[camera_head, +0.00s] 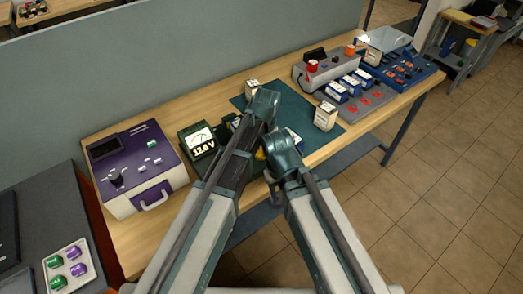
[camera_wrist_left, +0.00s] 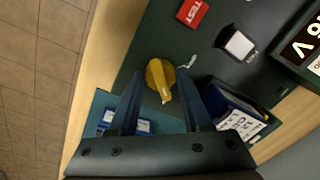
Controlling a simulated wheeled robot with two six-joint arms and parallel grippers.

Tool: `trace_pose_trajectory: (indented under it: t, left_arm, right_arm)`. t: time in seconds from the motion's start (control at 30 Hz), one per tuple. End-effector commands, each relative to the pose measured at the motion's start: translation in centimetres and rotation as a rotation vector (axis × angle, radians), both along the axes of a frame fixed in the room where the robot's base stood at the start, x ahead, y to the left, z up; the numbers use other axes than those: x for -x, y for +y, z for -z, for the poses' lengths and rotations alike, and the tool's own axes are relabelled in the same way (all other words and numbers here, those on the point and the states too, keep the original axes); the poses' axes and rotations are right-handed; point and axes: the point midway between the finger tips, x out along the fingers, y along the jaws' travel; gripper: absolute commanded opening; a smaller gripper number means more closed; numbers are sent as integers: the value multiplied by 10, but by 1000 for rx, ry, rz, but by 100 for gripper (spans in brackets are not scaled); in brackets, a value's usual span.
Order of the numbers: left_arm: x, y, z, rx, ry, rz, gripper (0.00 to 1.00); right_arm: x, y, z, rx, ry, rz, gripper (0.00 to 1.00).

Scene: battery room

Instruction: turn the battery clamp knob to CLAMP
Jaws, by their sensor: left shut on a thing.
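The yellow clamp knob (camera_wrist_left: 157,72) sits on the dark green tester in the left wrist view, with a pale mark at its near end. My left gripper (camera_wrist_left: 160,88) is shut on the knob, one finger on each side. A small white mark shows beside the knob, too small to read. A blue battery with a white printed label (camera_wrist_left: 236,107) is to the right of the fingers. In the head view my arms hide much of the tester.
A red TEST button (camera_wrist_left: 193,12) and a black-and-white part (camera_wrist_left: 238,44) are on the tester. A purple device (camera_head: 137,165) stands to its left. A blue-green mat (camera_head: 328,133) holds white-labelled boxes. Grey and blue equipment (camera_head: 392,68) stands at the right end of the bench.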

Motion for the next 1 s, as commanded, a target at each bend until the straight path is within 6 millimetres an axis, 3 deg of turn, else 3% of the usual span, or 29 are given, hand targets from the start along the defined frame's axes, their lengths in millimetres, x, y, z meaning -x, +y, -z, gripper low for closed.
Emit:
trace_pose_trajectory:
  t: [0.57,0.6,0.63,1.0]
  left_arm:
    - [0,0,0,0,1,27,0]
    - [0,0,0,0,1,26,56]
    - [0,0,0,0,1,26,61]
    - [0,0,-2,0,0,25,61]
  right_arm:
    - [0,0,0,0,0,0,50]
    - [0,0,0,0,0,0,50]
    - [0,0,0,0,0,0,50]
    - [0,0,-2,0,0,0,50]
